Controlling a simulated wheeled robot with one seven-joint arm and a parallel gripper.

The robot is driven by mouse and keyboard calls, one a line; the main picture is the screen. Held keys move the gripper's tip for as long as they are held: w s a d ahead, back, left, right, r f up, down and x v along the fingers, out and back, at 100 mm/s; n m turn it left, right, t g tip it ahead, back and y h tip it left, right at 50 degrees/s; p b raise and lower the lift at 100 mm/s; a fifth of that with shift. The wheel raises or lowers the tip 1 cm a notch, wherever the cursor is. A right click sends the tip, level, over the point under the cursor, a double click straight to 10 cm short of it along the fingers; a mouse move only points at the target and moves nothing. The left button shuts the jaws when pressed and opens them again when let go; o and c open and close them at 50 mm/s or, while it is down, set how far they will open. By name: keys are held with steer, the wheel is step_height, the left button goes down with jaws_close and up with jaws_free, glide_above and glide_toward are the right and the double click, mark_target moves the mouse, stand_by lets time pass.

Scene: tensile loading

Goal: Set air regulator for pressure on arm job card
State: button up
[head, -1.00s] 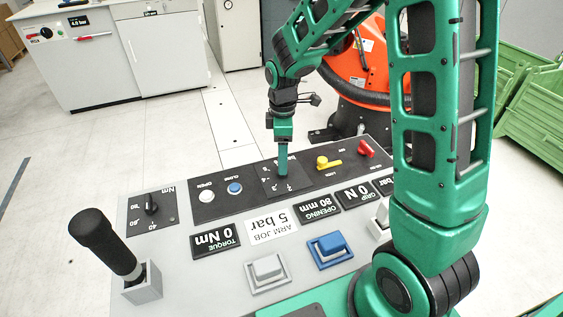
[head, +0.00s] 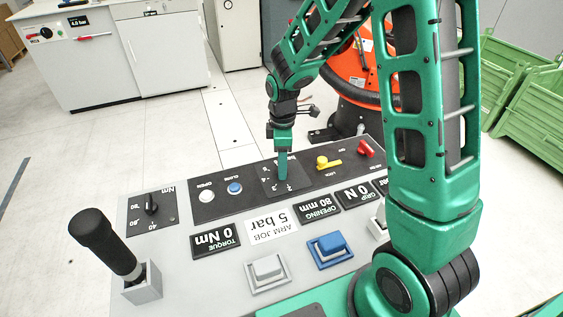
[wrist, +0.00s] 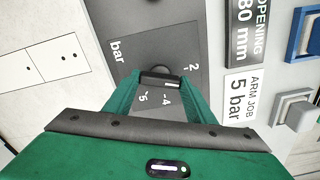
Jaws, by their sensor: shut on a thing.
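The white job card (head: 270,226) reads "ARM JOB 5 bar" and lies on the panel nearest the camera side of the dial; it also shows in the wrist view (wrist: 240,97). The regulator dial plate (head: 268,188) is dark and marked "bar"; the wrist view shows its plate (wrist: 150,28) with marks 2, 4 and 5. The dark regulator knob (wrist: 160,71) stands between the fingers. My gripper (head: 283,178) points down over the dial and is shut on the knob. The fingers hide much of the knob and scale, so its exact setting cannot be read.
White (head: 207,196) and blue (head: 235,188) buttons sit left. A black joystick (head: 104,243) rises at the panel's left. Green crates (head: 525,105) stand at the right.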

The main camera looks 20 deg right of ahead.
steer(key=shift+w, duration=0.1)
steer(key=m, duration=0.6)
steer(key=shift+r+m, duration=0.1)
steer(key=shift+m, duration=0.2)
steer(key=m, duration=0.6)
steer(key=shift+w, duration=0.1)
steer(key=m, duration=0.4)
steer(key=shift+m, duration=2.7)
steer(key=o, duration=1)
steer(key=shift+o, duration=0.2)
